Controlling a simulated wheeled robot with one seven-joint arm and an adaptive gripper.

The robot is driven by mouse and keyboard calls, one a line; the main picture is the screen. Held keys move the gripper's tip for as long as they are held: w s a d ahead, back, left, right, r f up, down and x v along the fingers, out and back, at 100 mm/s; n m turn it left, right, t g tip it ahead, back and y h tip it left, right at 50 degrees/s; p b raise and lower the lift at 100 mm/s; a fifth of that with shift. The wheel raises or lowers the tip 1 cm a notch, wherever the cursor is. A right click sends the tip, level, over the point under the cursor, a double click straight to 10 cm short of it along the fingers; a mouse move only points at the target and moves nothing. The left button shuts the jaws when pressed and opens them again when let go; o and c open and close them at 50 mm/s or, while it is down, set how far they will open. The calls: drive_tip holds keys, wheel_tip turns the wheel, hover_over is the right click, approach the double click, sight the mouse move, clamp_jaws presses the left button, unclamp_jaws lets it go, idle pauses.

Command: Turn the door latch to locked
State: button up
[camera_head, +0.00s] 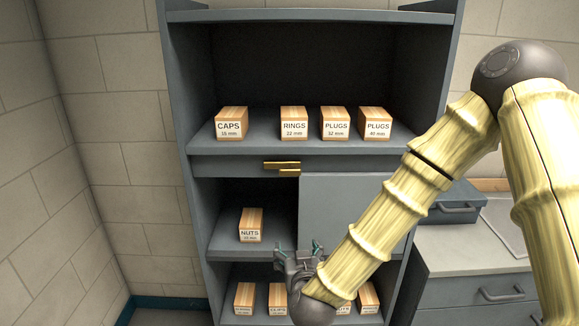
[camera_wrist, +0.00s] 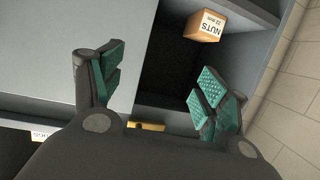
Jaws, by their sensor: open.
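The brass latch (camera_head: 282,167) sits on the cabinet rail just above the lower compartment, with two brass bars visible, one slightly below the other. I cannot tell its exact setting. The grey door panel (camera_head: 340,205) covers the right part of that compartment, and the left part is open. My gripper (camera_head: 299,248) is open and empty, below the latch and in front of the door's lower left area. In the wrist view my gripper (camera_wrist: 155,85) has its teal-padded fingers wide apart. A brass piece (camera_wrist: 148,126) shows there between the finger bases, partly hidden by the gripper body.
A NUTS box (camera_head: 250,225) stands in the open left part, also in the wrist view (camera_wrist: 205,24). Several labelled boxes stand on the shelf (camera_head: 262,145) above, and more below. A counter (camera_head: 470,250) with a grey case (camera_head: 455,202) is at right.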

sight(290, 173)
wheel_tip(290, 173, up, 17)
drive_tip(key=w+a+t+h+p, duration=0.1)
drive_tip(key=w+a+t+h, duration=0.1)
drive_tip(key=w+t, duration=0.1)
drive_tip(key=shift+m, duration=0.4)
drive_tip(key=w+p, duration=0.1)
drive_tip(key=w, duration=0.2)
drive_tip(key=w+p, duration=0.1)
drive_tip(key=w, duration=0.3)
drive_tip(key=w+p, duration=0.2)
drive_tip(key=w, duration=0.1)
drive_tip(key=shift+w+d+f, duration=0.1)
drive_tip(key=shift+w+f, duration=0.05)
drive_tip(key=shift+f, duration=0.15)
drive_tip(key=c, duration=1.5)
drive_tip(key=shift+o, duration=0.2)
